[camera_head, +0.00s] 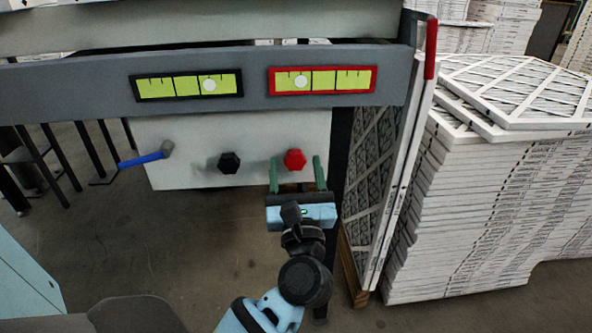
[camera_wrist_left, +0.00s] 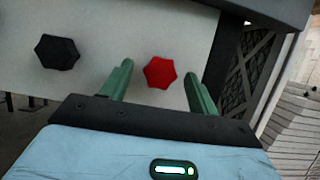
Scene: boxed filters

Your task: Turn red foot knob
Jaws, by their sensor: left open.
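The red foot knob (camera_head: 295,159) is a small faceted knob on a pale panel (camera_head: 190,135) below a grey beam. It also shows in the left wrist view (camera_wrist_left: 160,72). My left gripper (camera_head: 297,172) is open, with its two green fingers (camera_wrist_left: 157,85) at either side of the knob as seen in both views. I see no finger touching the knob, and the exact depth between them is hard to tell. Above the knob is a red-framed level vial (camera_head: 322,80) with a pale bubble left of its middle. My right gripper is not in view.
A black knob (camera_head: 229,163) and a blue-handled lever (camera_head: 143,160) are on the same panel to the left. A black-framed level (camera_head: 187,85) is on the grey beam (camera_head: 255,80). Stacked boxed filters (camera_head: 480,200) stand close on the right. Open floor lies at lower left.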

